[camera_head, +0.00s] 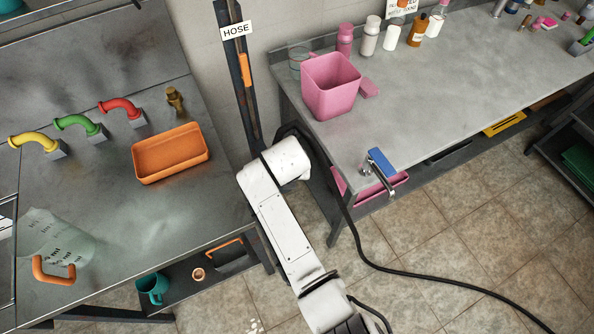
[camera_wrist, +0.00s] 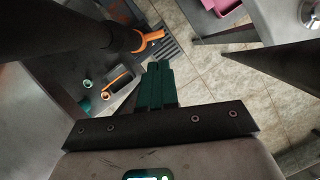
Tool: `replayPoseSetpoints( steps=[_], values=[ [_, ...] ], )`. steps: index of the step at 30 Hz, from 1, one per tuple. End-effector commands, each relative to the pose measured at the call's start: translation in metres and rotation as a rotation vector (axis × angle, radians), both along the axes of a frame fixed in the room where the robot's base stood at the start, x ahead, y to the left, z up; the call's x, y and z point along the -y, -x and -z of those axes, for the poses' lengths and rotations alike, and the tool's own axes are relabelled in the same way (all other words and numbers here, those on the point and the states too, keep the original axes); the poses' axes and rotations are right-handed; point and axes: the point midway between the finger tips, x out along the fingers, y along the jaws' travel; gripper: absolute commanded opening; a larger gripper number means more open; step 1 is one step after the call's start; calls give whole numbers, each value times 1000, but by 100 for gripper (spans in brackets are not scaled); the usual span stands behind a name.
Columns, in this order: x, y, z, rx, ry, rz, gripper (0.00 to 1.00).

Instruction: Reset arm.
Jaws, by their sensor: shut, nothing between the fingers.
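My white arm (camera_head: 290,225) reaches up from the bottom of the head view into the gap between the two grey workbenches. My gripper's fingers are hidden in the head view. In the wrist view my gripper (camera_wrist: 157,68) shows its dark green fingers close together, shut and empty. The fingers point over the tiled floor, with a dark lower shelf to their left.
The left bench holds an orange tray (camera_head: 142,170), coloured pipe elbows and a clear jug (camera_head: 62,235). The right bench holds a pink bin (camera_head: 330,88) and bottles. A black hose (camera_head: 430,276) lies across the floor. A HOSE sign (camera_head: 236,30) is at the wall.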

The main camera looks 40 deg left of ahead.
Motion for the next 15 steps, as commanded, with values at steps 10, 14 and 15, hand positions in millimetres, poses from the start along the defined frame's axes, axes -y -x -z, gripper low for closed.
replayPoseSetpoints(
  steps=[10,14,15],
  values=[
    [-6,7,-18,0,0,1,0],
    [-7,7,-18,0,0,1,0],
    [-6,7,-17,-1,-2,6,0]
  ],
)
